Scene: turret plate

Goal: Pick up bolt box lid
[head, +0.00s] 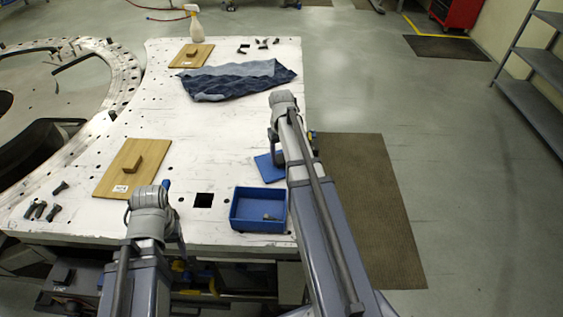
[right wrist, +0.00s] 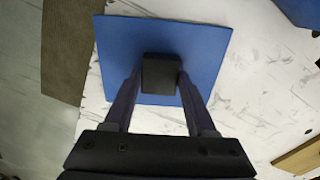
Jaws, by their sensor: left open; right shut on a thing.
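The blue bolt box lid (head: 266,168) is near the table's right edge in the head view, partly hidden by my right arm. In the right wrist view the lid (right wrist: 205,45) is a flat blue square with a black block handle (right wrist: 161,73). My right gripper (right wrist: 160,80) is shut on that handle, one finger on each side. I cannot tell whether the lid touches the table. The open blue bolt box (head: 245,222) stands nearer me with a bolt inside. My left gripper (head: 168,190), mostly hidden by its wrist, is open near the wooden board.
The white table (head: 180,120) carries wooden boards with block handles (head: 120,172), a blue cloth (head: 235,82), a spray bottle (head: 196,28) and loose bolts (head: 42,208). A brown mat (head: 370,200) is on the floor.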

